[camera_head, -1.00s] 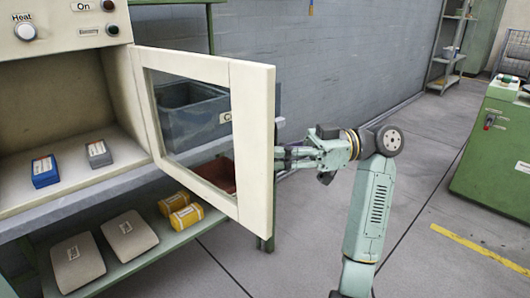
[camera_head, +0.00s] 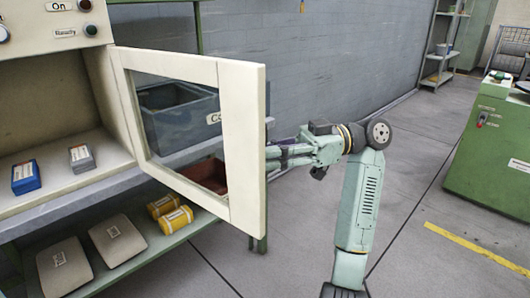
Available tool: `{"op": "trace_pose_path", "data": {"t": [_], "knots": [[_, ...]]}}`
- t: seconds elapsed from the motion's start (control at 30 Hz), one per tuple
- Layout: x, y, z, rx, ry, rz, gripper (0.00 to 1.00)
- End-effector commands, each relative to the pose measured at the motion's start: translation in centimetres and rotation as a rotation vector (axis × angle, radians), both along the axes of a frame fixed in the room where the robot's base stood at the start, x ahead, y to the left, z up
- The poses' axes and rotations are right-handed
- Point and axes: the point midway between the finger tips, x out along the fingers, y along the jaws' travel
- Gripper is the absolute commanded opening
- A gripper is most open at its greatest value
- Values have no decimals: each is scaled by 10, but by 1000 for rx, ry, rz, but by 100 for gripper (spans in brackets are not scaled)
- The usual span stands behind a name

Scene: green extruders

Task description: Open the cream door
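The cabinet's inside is exposed. My gripper (camera_head: 275,158) is at the far right edge of the door, at about mid height. Its fingertips are partly hidden behind the door edge, so I cannot see whether they hold a handle or whether they are open or shut.
A blue box (camera_head: 26,177) and a grey box (camera_head: 82,158) lie inside the cabinet. Yellow rolls (camera_head: 176,220) and pale packs (camera_head: 117,241) lie on the green shelf below. A green machine (camera_head: 492,150) stands at the right. The grey floor between is clear.

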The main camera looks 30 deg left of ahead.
Motion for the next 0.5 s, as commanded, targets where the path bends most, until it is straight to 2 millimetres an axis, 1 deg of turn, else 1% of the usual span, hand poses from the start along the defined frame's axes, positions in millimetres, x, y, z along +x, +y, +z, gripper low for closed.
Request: {"op": "trace_pose_path", "data": {"t": [0.03,0.13,0.37,0.5], "knots": [[0,1,0,0,0,1,26],[-1,1,0,0,0,1,31],[-1,2,1,-1,-1,1,31],[4,-1,1,-1,-1,0,31]]}}
